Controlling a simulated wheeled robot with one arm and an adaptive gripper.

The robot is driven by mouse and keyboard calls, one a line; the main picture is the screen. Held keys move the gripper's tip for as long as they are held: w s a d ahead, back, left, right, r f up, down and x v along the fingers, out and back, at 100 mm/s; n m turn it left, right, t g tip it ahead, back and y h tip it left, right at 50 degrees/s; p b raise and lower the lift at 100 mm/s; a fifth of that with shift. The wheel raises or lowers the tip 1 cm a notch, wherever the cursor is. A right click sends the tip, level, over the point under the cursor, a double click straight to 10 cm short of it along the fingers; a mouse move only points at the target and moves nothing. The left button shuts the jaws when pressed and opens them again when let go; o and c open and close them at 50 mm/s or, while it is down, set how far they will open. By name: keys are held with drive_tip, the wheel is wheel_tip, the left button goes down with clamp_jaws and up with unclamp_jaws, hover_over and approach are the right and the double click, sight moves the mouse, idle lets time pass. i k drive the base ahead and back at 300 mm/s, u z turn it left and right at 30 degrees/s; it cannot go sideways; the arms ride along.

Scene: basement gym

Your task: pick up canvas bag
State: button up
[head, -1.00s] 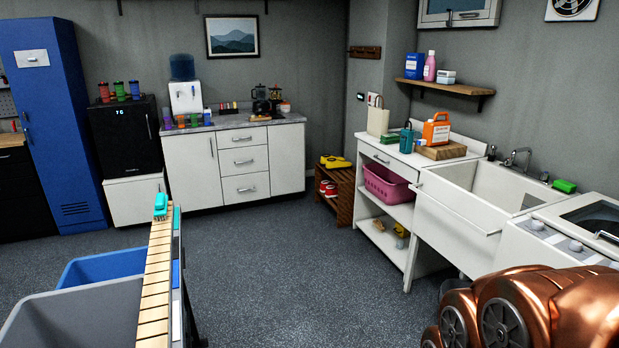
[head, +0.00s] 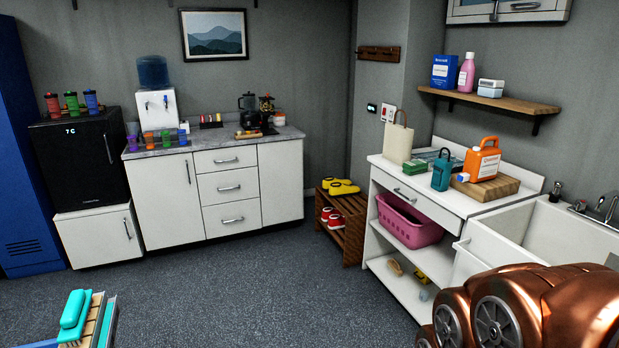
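The canvas bag (head: 398,144) is a small cream tote with upright handles. It stands at the back left corner of the white counter unit (head: 443,200), on the right side of the room. A green box and a teal container stand close to its right. My copper-coloured arm (head: 530,308) fills the lower right corner, well in front of the counter. My gripper's fingers do not show in the head view.
On the counter are a green sponge pack (head: 415,167), a teal lantern-like container (head: 441,172) and an orange jug (head: 482,160) on a wooden board. A shoe rack (head: 345,222) stands left of the counter. A bench end (head: 88,322) is at lower left. The carpet (head: 270,285) between is clear.

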sight(397, 139)
drive_tip(key=i, duration=3.25)
drive_tip(key=z, duration=0.05)
